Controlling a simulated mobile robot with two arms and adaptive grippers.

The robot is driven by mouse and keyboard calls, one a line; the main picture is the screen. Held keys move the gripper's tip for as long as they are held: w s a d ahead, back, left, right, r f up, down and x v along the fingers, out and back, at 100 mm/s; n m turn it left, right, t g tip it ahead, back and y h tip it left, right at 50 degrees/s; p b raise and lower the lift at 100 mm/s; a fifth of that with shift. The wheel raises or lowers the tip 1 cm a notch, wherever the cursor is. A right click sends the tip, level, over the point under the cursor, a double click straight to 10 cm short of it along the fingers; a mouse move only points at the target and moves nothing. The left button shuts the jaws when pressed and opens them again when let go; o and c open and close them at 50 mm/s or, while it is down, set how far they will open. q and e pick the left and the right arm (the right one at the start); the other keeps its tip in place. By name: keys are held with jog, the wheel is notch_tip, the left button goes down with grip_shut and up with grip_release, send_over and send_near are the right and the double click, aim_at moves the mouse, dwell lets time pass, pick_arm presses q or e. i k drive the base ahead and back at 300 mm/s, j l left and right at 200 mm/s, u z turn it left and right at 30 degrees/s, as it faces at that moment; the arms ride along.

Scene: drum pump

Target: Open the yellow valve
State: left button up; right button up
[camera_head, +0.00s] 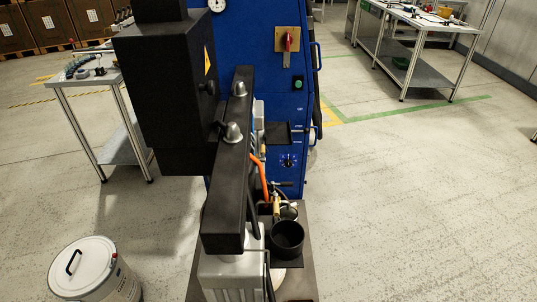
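A small yellow-brass fitting (277,208) stands low by the machine, just behind a black cup-shaped part (287,236). It may be the yellow valve, but it is too small to tell, and I cannot see whether it is open or closed. An orange hose (261,181) runs down close to it. A dark lever-like part (283,184) lies just above it. A long black beam (232,165) hides what lies to the left of the fitting. Neither of my grippers shows in the head view.
A blue machine cabinet (258,62) with a red switch stands behind. A large black housing (165,95) blocks the upper left. A white lidded drum (84,266) stands front left. Workbenches stand left (85,80) and back right (425,70). The right floor is clear.

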aim_at(263, 159)
jog(key=k+l, duration=0.15)
jog(key=l, duration=0.15)
jog(key=k+l, duration=0.1)
jog(key=l, duration=1.1)
jog(key=k+l+u, duration=0.15)
jog(key=l, duration=0.75)
jog(key=i+l, duration=0.15)
jog(key=i, duration=0.3)
jog(key=i+l, duration=0.1)
jog(key=i, duration=0.3)
jog(key=i+l, duration=0.15)
jog(key=i, duration=0.3)
